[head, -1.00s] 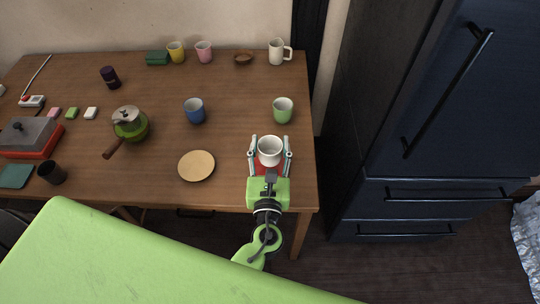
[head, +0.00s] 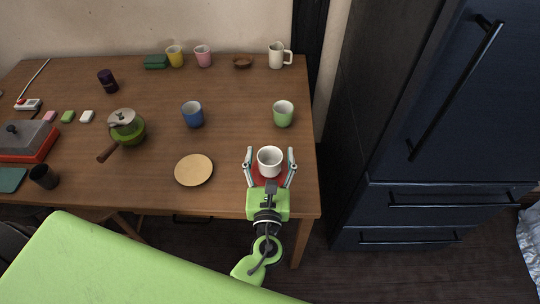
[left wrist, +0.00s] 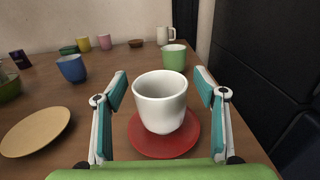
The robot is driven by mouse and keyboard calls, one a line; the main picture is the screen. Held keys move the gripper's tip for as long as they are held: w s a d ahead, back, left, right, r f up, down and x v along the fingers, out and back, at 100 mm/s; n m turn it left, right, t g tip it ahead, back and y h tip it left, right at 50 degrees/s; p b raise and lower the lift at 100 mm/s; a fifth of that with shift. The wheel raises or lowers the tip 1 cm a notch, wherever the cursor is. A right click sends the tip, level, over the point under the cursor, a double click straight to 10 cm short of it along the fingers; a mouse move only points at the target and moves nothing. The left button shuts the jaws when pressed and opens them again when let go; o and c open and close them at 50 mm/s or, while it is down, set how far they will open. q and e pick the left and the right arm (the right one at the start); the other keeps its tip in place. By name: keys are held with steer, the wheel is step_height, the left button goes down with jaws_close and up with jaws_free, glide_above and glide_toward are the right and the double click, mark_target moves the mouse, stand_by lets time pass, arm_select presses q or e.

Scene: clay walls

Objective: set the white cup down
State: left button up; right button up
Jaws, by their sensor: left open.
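The white cup (head: 269,160) stands upright on a red saucer (head: 257,178) near the table's front right corner. In the left wrist view the cup (left wrist: 161,103) rests on the red saucer (left wrist: 178,145), a little toward its far side. My left gripper (head: 270,154) is open, with one finger on each side of the cup. In the left wrist view a gap shows between the cup and each finger of the gripper (left wrist: 161,88). My right gripper is in neither view.
A green cup (head: 283,114) stands behind the white cup. A tan plate (head: 194,170) and a blue cup (head: 192,115) are to the left. A white mug (head: 277,57) stands at the back. The dark fridge (head: 440,120) is to the right of the table (head: 230,140).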

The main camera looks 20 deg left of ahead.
arm_select(q)
steer(key=shift+r, duration=0.2)
steer(key=shift+s+d+f, duration=0.1)
steer(key=shift+s+f, duration=0.05)
steer(key=shift+s, duration=0.2)
steer(key=v, duration=1.1)
steer(key=shift+s, duration=0.15)
